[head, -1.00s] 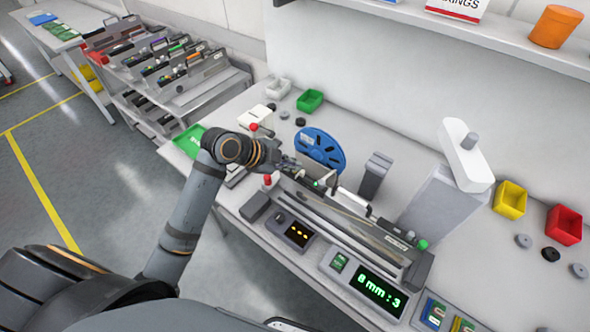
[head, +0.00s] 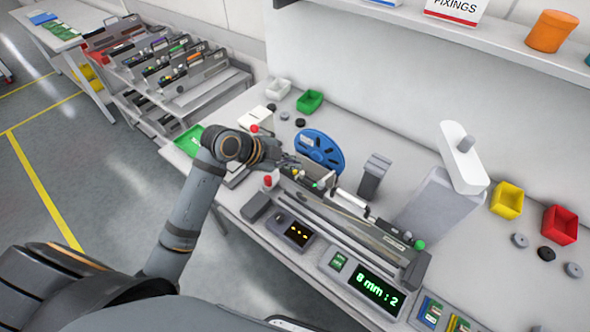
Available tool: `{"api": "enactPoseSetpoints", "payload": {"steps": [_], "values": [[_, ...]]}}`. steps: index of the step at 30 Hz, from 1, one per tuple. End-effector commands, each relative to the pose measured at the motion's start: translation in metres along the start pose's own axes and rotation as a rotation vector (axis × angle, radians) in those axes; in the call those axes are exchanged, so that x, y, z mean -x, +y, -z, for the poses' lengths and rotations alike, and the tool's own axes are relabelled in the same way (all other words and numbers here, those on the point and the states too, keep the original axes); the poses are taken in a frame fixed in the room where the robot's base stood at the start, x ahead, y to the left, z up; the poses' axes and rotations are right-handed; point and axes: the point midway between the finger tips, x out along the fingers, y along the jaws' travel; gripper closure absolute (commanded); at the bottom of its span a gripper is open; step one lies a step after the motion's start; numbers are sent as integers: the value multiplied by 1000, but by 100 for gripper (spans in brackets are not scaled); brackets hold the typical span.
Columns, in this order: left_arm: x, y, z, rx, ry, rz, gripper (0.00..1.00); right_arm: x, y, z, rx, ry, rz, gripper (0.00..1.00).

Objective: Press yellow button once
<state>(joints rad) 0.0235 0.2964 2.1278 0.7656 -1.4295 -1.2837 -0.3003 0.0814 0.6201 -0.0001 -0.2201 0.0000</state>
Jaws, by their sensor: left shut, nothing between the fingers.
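A small yellow spot (head: 295,173), which looks like the yellow button, shows at the back end of the long grey feeder (head: 345,222) on the bench. My left gripper (head: 294,163) is shut and empty, its tips just above and beside this spot in the picture. I cannot tell whether they touch it. The gripper hides part of the feeder's end. A black display (head: 377,287) in front of the feeder reads "8 mm : 2" in green. My right gripper is not in view.
A blue reel (head: 320,150) stands close behind my left gripper. A grey and white upright device (head: 440,195), yellow bin (head: 507,199) and red bin (head: 560,224) are to the right. A shelf (head: 480,40) overhangs the bench's back.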

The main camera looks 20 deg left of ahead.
Motion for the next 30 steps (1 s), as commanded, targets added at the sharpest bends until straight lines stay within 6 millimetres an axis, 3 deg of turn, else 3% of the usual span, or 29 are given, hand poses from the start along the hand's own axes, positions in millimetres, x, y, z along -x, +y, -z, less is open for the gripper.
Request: {"api": "enactPoseSetpoints", "payload": {"steps": [13, 30], "values": [[33, -24, 24, -1, 0, 0, 100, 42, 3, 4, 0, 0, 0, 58], [33, -24, 24, -1, 0, 0, 100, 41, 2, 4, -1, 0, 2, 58]]}}
